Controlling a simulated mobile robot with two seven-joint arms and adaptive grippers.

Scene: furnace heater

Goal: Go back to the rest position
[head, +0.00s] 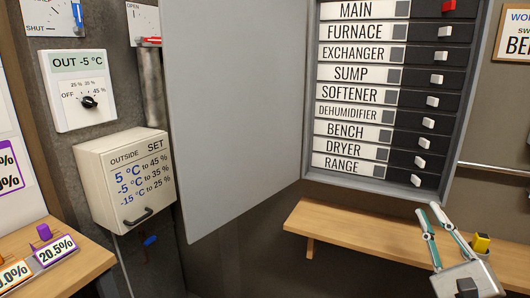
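My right gripper (428,210) is at the lower right, pointing up, with a gap between its two fingers and nothing between them. It appears in front of the wooden shelf, below the breaker panel (467,110). My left gripper is not in view. The panel's grey door (235,110) stands open to the left. The panel has labelled rows from MAIN to RANGE, with a red switch (448,6) beside MAIN and white switches below. The humidity dial (88,102) sits on a white plate reading OUT -5 °C, marked OFF and several percentages.
A beige box (98,187) with a setting chart and dark handle is on the left wall. A wooden shelf (345,227) runs below the panel, with a yellow object (481,242) near my gripper. A wooden bench (85,262) at lower left holds percentage tags.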

